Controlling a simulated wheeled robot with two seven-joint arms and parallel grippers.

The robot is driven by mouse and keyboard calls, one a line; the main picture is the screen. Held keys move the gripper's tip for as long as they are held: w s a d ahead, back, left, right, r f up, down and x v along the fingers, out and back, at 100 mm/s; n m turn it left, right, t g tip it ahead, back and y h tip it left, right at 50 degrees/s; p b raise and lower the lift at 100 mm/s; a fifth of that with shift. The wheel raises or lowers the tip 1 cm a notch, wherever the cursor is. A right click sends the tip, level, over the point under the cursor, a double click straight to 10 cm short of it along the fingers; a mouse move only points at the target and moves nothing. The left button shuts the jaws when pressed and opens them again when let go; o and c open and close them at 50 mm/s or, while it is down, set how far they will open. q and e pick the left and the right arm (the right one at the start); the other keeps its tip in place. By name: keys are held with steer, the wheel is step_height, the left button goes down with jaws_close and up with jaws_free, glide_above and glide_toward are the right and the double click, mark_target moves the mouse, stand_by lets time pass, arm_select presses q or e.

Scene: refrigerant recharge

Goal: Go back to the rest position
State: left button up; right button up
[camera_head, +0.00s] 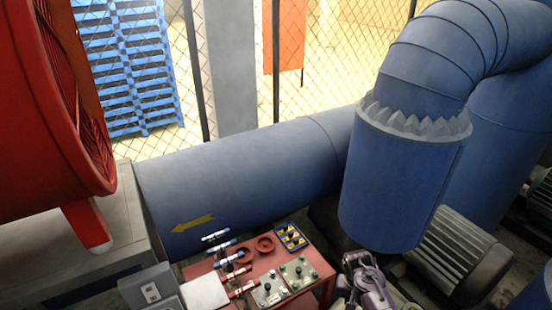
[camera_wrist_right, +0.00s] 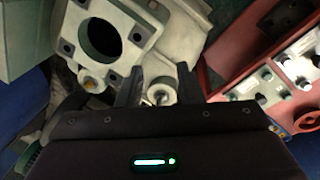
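My right gripper (camera_wrist_right: 157,82) shows in the right wrist view. Its two dark fingers stand apart with a gap between them, and I see nothing held. Beyond the fingers is a grey-green metal casting with a round hole (camera_wrist_right: 82,22); I cannot tell whether the fingers touch it. A small round fitting of the casting shows between the fingertips. My left gripper is in neither view.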

steer(key=s+a+r+n+t+y, duration=0.1)
steer(key=s+a+r+n+t, duration=0.15)
steer(key=s+r, duration=0.8)
steer(key=s+a+r+n+t+y, duration=0.1)
steer(key=s+a+r+n+t, duration=0.15)
steer(key=s+r, duration=0.8)
step_height(320, 180, down, 29)
steer(key=s+n+g, duration=0.1)
steer(key=g, duration=0.1)
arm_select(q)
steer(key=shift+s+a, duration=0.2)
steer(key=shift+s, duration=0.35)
arm_select(e)
steer(key=s+d+f, duration=0.2)
steer(key=s+f, duration=0.8)
steer(key=s+d+f+g, duration=0.1)
steer(key=s+d+f, duration=0.1)
steer(key=s+f, duration=0.8)
steer(key=shift+s+d+g, duration=0.2)
steer(key=shift+s+g, duration=0.1)
steer(key=shift+s, duration=0.2)
